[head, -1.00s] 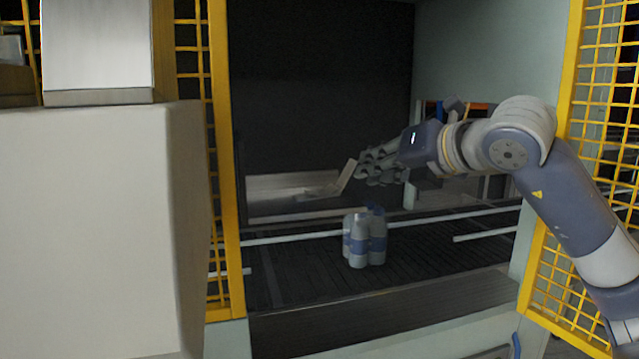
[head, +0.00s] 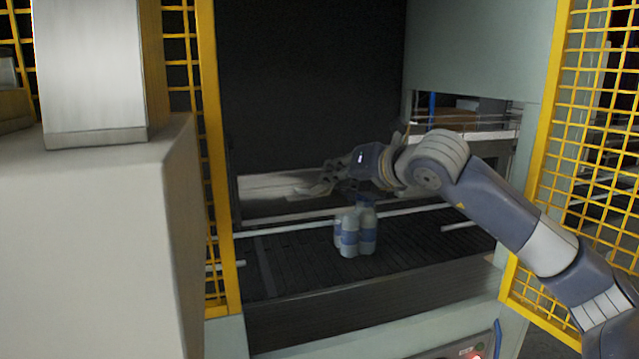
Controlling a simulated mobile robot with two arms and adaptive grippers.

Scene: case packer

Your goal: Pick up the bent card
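The bent card (head: 308,190) is a pale, folded piece at the back of the machine opening, behind the conveyor. One part lies low and another part rises towards my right gripper. My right gripper (head: 334,175) is at the raised part of the card, its fingers overlapping or touching it. The fingers are small and dark here, so I cannot tell whether they are open or shut on the card. My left gripper is not in view.
A few grey bottles with blue bands (head: 350,238) stand close together on the dark conveyor (head: 300,265), just below my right gripper. Guide rails (head: 290,226) run across behind them. Yellow mesh guards (head: 222,200) flank the opening. The conveyor's left part is clear.

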